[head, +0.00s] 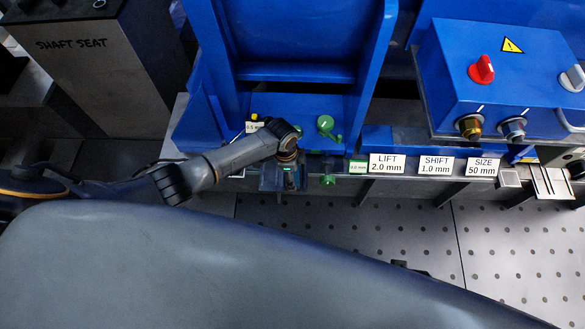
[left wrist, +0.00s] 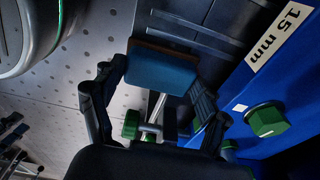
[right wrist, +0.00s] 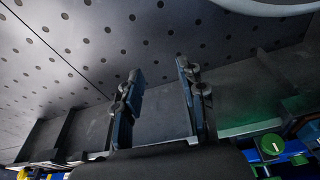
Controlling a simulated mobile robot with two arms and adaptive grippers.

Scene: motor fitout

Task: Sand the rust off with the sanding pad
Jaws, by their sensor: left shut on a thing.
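The sanding pad (left wrist: 160,70) is a blue block with a brown face along its far edge. My left gripper (left wrist: 157,78) is shut on it, with a finger at each side. In the head view my left gripper (head: 284,178) points down at the front edge of the blue machine frame; the pad is hard to make out there. My right gripper (right wrist: 160,70) is open and empty above a dark ledge in the right wrist view. It does not show in the head view. I cannot make out any rust in these views.
Green knobs (head: 326,123) and a blue control box (head: 505,75) with a red knob stand along the machine. Labels (head: 388,164) line its front edge. A grey block marked SHAFT SEAT (head: 95,75) stands left. The perforated floor (head: 350,230) in front is clear.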

